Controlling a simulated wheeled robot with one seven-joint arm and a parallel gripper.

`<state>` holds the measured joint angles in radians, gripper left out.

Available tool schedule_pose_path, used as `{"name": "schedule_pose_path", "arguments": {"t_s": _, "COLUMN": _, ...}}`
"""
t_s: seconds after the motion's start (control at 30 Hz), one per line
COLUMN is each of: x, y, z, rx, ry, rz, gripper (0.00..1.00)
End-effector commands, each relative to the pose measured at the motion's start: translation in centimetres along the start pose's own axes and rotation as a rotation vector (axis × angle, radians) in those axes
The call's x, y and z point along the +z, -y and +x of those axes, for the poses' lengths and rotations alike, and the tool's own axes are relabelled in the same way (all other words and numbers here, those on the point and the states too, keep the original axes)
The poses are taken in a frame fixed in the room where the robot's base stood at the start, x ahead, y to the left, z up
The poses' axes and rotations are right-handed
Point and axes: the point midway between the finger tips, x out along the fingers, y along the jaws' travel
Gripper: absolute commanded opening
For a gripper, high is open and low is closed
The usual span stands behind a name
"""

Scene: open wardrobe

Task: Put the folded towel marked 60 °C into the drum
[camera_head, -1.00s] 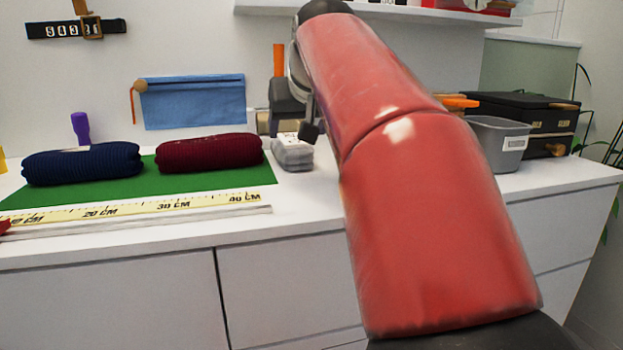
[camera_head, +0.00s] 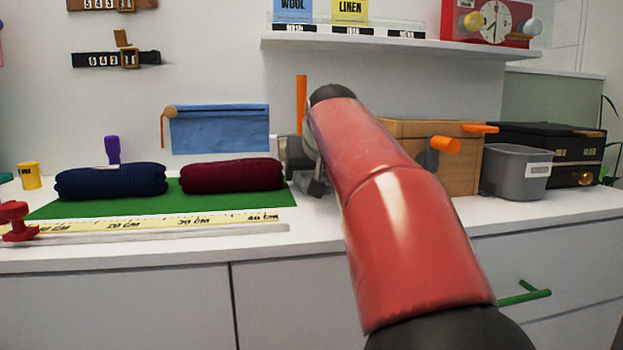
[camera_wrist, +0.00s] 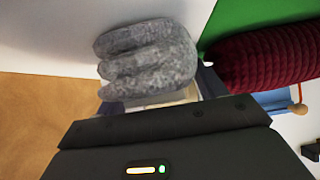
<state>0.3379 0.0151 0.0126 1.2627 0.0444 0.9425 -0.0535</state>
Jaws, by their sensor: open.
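A grey folded towel (camera_wrist: 148,58) lies on the white counter in the wrist view, with several rounded folds facing me. No 60 °C mark is readable on it. My gripper (camera_wrist: 157,90) is open, with the towel just ahead of and partly between its fingers. I cannot tell whether they touch. In the head view my gripper (camera_head: 304,172) is low over the counter, right of the green mat, and mostly hides the towel. I cannot make out a drum in either view.
A navy rolled knit (camera_head: 110,182) and a maroon rolled knit (camera_head: 232,176) lie on the green mat (camera_head: 235,203). A wooden box (camera_head: 455,172), a grey bin (camera_head: 517,172) and a black case (camera_head: 560,150) stand right. A ruler (camera_head: 160,225) lies in front. A shelf (camera_head: 400,45) hangs above.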

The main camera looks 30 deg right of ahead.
Motion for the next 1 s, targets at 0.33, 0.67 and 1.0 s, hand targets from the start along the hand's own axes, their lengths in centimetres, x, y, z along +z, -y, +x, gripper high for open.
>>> {"name": "schedule_pose_path", "arguments": {"t_s": 0.33, "x": 0.0, "y": 0.0, "z": 0.0, "rx": 0.0, "ry": 0.001, "rz": 0.0, "gripper": 0.37}}
{"name": "schedule_pose_path", "arguments": {"t_s": 0.67, "x": -0.4, "y": 0.0, "z": -0.7, "rx": 0.0, "ry": 0.0, "rz": 0.0, "gripper": 0.37}}
{"name": "schedule_pose_path", "arguments": {"t_s": 1.0, "x": -4.1, "y": 0.0, "z": -3.6, "rx": 0.0, "ry": -0.001, "rz": 0.0, "gripper": 0.37}}
